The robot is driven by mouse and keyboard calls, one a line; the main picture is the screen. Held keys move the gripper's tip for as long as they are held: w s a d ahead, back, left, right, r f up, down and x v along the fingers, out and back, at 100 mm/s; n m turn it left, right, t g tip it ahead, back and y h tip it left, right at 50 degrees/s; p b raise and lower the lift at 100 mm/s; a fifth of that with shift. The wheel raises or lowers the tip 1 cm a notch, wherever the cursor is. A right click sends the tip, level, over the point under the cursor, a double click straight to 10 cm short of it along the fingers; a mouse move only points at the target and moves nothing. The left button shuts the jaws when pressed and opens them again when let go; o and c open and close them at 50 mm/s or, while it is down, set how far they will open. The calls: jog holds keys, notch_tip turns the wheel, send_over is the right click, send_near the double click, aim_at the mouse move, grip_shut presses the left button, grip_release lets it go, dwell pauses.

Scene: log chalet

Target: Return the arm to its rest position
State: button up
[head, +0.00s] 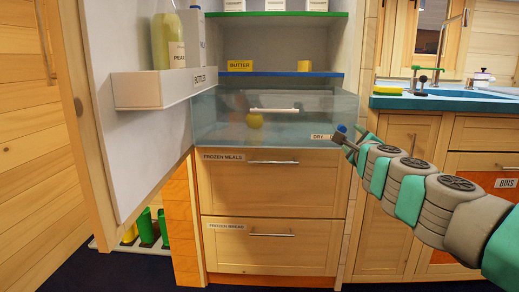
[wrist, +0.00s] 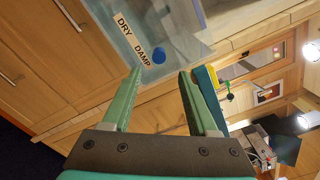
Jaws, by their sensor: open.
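My gripper (head: 350,141) is at the end of my arm, which reaches in from the right in the head view. It is beside the right end of the clear drawer (head: 225,136), near the DRY label (head: 321,136) and a blue knob (head: 341,128). In the wrist view my gripper (wrist: 161,71) has its two green fingers spread apart with nothing between them. The blue knob (wrist: 159,55) shows just beyond the fingertips, next to the DRY and DAMP label (wrist: 133,40). I cannot tell whether a finger touches the drawer.
The fridge door (head: 120,110) stands open at the left, with a door bin (head: 160,88) holding a bottle. A yellow round item (head: 255,120) is in the clear drawer. Wooden drawers (head: 270,185) are below. A blue counter (head: 440,102) with a sink is at the right.

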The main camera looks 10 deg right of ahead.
jog(key=s+a+r+n+g+y+p, duration=0.15)
jog(key=a+n+y, duration=0.5)
jog(key=a, duration=0.65)
jog(key=s+a+n+g+y+p, duration=0.1)
jog(key=s+a+n+y+p, duration=0.2)
jog(key=a+n, duration=0.8)
jog(key=s+a+f+n+g+y, duration=0.3)
jog(key=s+a+f, duration=0.2)
jog(key=a, duration=0.4)
jog(key=s+a+f+n+g+h+p, duration=0.2)
jog(key=s+f+n+g, duration=0.4)
jog(key=s+f, duration=0.65)
jog(key=s+d+f+g+h, duration=0.1)
jog(key=s+d+f+g, duration=0.1)
jog(key=s, duration=0.4)
jog(key=s+d+f+n+g+h+p, duration=0.1)
jog(key=s+d+f+g+h, duration=0.1)
jog(key=s, duration=0.5)
jog(key=s+d+f+g+h+p, duration=0.1)
jog(key=s+d+f+g+h, duration=0.1)
jog(key=s+d, duration=0.4)
jog(key=shift+s+f+g, duration=0.35)
jog(key=shift+s+g, duration=0.1)
jog(key=shift+g, duration=0.4)
jog(key=shift+a+n+h, duration=0.1)
jog(key=shift+n+h, duration=0.15)
